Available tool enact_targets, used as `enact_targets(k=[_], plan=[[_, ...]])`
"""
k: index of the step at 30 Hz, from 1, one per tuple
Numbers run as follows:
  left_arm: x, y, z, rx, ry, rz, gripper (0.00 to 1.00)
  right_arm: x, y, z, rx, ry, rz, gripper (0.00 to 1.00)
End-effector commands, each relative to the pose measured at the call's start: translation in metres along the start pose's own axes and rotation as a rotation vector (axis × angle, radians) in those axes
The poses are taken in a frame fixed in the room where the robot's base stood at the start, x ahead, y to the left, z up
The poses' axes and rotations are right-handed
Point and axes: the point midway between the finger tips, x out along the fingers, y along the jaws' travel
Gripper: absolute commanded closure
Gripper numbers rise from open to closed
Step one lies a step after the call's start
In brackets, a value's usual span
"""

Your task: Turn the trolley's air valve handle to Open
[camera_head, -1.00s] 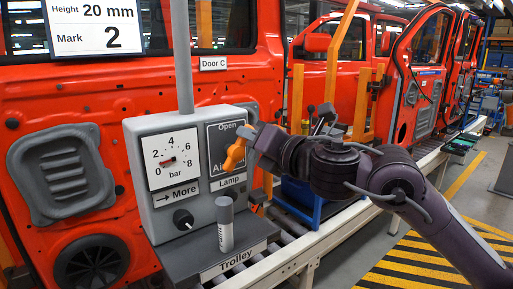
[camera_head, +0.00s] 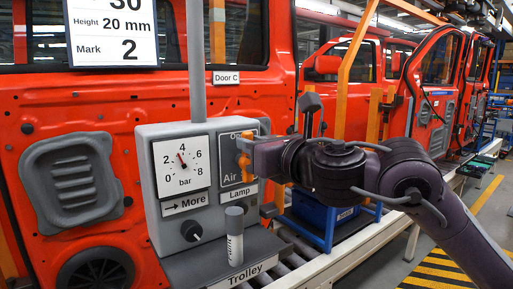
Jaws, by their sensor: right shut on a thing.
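The trolley's grey box (camera_head: 150,150) stands in front of a red door. On its front are a dial marked in bar (camera_head: 182,167) and a dark panel reading Air (camera_head: 231,170), with part of the word Open at its top. The orange valve handle (camera_head: 243,148) stands about upright on this panel. My right gripper (camera_head: 249,152) reaches in from the right and is shut on the handle, hiding part of it and of the panel. The dial's needle points up and left, between 2 and 4. My left gripper is not in view.
A black knob (camera_head: 191,231) sits low on the box below the More label. A grey and white cylinder (camera_head: 235,237) stands on the trolley's ledge (camera_head: 205,270). A pole (camera_head: 196,60) rises from the box. A conveyor rail (camera_head: 345,238) runs behind my right arm.

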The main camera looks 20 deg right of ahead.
Motion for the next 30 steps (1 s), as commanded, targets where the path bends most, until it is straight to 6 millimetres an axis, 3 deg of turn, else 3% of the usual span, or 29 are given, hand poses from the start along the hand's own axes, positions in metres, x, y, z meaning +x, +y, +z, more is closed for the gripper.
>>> enact_targets(k=[14,15,19,30], plan=[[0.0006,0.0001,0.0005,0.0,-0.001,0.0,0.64,0.0001,0.0006,-0.0005,-0.015,0.002,0.0,1.0],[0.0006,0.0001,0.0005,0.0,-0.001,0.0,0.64,0.0001,0.0006,-0.0005,-0.015,0.002,0.0,0.75],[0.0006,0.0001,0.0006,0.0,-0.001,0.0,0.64,0.0001,0.0006,-0.0004,-0.013,0.001,0.0,0.58],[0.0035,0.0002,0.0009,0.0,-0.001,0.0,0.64,-0.0072,0.0006,-0.0008,-0.014,-0.001,0.001,0.58]])
